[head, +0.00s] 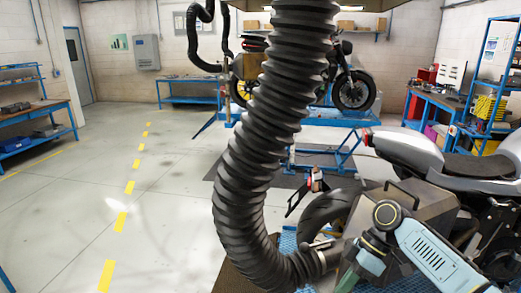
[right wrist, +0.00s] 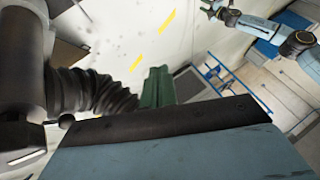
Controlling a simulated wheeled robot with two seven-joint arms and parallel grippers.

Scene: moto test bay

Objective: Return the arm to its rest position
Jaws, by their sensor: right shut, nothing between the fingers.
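My right arm (head: 425,250) comes in from the lower right in the head view, over the grey motorcycle (head: 420,153). My right gripper (head: 347,281) has green fingers, partly cut off by the bottom edge and close to the lower end of the black hose. In the right wrist view the green fingers (right wrist: 157,87) are together with nothing held. A pale blue arm, seemingly my left, shows at that view's top right. Its gripper (right wrist: 210,9) is too small to tell open from shut.
A thick ribbed black hose (head: 255,130) hangs from above and curves to the motorcycle's rear. A second motorcycle (head: 352,90) stands on a blue lift (head: 345,117). Blue workbenches (head: 40,113) line the walls. The floor (head: 165,215) at left is clear.

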